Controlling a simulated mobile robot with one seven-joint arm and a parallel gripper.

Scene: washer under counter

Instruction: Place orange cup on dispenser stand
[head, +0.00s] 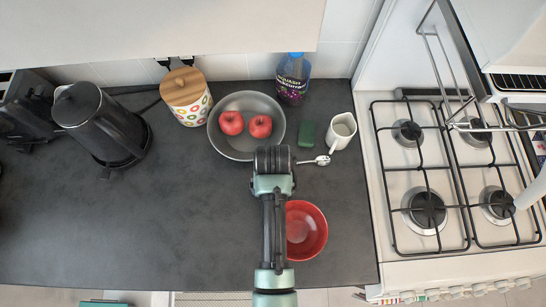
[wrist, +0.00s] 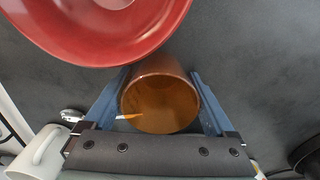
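The orange cup (wrist: 160,105) shows in the wrist view with its open mouth towards the camera. The two blue fingers of my gripper (wrist: 159,72) lie along its left and right sides with no clear gap, so the gripper looks shut on it. In the head view my gripper (head: 273,160) is over the dark counter, just behind the red bowl, and hides the cup. I cannot make out a dispenser stand for certain; a black appliance (head: 25,112) is partly cut off at the left edge.
The red bowl (head: 307,230) is close by, also large in the wrist view (wrist: 110,25). A grey bowl with apples (head: 246,148), bottle (head: 293,78), green sponge (head: 306,134), spoon (head: 318,160) and white mug (head: 341,130) are near. A black kettle (head: 95,120) stands left. The left-middle counter (head: 130,220) is clear.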

